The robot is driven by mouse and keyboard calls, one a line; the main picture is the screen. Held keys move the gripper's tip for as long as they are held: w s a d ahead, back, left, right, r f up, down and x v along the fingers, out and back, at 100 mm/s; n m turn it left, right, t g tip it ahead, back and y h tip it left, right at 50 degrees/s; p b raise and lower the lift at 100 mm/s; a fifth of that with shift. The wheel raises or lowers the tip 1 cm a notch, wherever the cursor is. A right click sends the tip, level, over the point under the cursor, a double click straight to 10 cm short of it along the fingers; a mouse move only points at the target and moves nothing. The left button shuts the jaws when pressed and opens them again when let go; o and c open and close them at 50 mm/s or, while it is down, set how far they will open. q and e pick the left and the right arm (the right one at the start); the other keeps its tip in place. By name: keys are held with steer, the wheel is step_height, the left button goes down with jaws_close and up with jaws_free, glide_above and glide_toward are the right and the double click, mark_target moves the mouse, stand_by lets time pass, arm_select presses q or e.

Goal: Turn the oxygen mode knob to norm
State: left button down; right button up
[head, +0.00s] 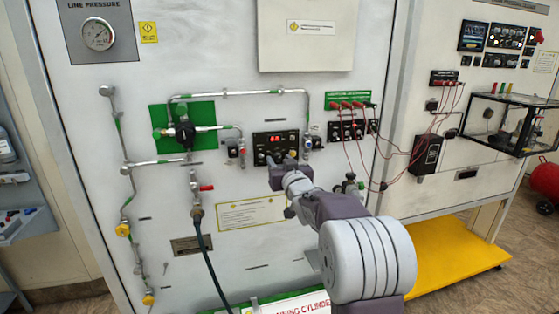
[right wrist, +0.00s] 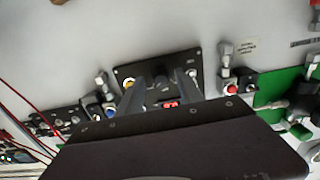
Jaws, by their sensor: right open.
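A black oxygen control panel (head: 266,138) with a lit red display (head: 275,139) is set in the white wall, near the middle of the head view. My right gripper (head: 277,162) is in front of its lower part. In the right wrist view the panel (right wrist: 152,70) appears turned around, and the two fingers of my right gripper (right wrist: 158,88) are apart over it. A dark knob (right wrist: 158,80) shows between them, with no visible grip on it. Its pointer and labels are too small to read. A yellow knob (right wrist: 128,82) is beside the left finger. My left gripper is out of view.
Metal pipes (head: 240,93) run above and left of the panel over a green plate (head: 160,117). Red leads (head: 385,158) hang from a jack panel (head: 346,130) to the right. A dark hose (head: 204,250) hangs below.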

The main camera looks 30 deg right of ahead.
steer(key=shift+w, duration=0.2)
jaws_close()
